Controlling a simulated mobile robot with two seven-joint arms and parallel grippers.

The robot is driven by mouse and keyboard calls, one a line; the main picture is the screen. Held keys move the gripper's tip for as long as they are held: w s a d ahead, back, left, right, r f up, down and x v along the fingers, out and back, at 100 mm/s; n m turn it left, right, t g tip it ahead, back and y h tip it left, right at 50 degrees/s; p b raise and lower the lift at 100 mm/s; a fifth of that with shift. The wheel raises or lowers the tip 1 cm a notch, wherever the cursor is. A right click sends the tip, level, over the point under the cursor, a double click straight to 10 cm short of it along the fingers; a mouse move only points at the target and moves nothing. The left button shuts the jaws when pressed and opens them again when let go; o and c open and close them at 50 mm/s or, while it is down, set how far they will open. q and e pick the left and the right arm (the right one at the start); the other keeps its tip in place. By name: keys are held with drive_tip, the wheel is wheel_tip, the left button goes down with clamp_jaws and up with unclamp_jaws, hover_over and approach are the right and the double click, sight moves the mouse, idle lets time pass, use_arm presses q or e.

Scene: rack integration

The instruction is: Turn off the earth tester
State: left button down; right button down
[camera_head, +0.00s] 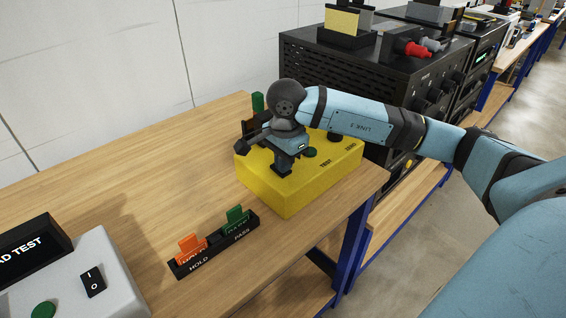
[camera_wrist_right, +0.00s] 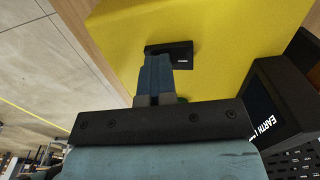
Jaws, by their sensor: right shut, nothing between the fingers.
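The earth tester is a yellow box (camera_head: 292,203) on the wooden bench, with a green button (camera_head: 310,153) and printed labels on its top. My right gripper (camera_head: 283,170) is over the near left part of its top, fingers shut and empty, pointing down. In the right wrist view the closed fingertips (camera_wrist_right: 157,60) are at a black switch (camera_wrist_right: 183,55) on the yellow surface and overlap its edge. I cannot tell if they touch it or which way it is set. A dark display housing lettered EARTH (camera_wrist_right: 270,112) stands at the right there. My left gripper is not in view.
A black holder with HOLD and PASS labels (camera_head: 215,243) carries orange and green tags in front of the tester. A grey box with a rocker switch (camera_head: 93,281) stands at the lower left. Black equipment (camera_head: 340,75) stands behind. The bench at left is clear.

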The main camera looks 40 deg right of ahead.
drive_tip(key=shift+w+a, duration=0.1)
drive_tip(key=shift+w, duration=0.7)
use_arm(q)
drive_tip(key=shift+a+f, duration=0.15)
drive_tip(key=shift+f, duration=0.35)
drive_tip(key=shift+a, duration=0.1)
use_arm(e)
drive_tip(key=shift+r, duration=0.35)
drive_tip(key=r+p, duration=0.1)
drive_tip(key=r, duration=0.2)
drive_tip(key=shift+w+d+p, duration=0.1)
drive_tip(key=shift+d+p, duration=0.1)
drive_tip(key=shift+p, duration=0.15)
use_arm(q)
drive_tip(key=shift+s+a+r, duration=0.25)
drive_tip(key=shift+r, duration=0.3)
use_arm(e)
wheel_tip(320, 180, up, 10)
drive_tip(key=shift+s+a+r, duration=0.2)
drive_tip(key=shift+s, duration=0.05)
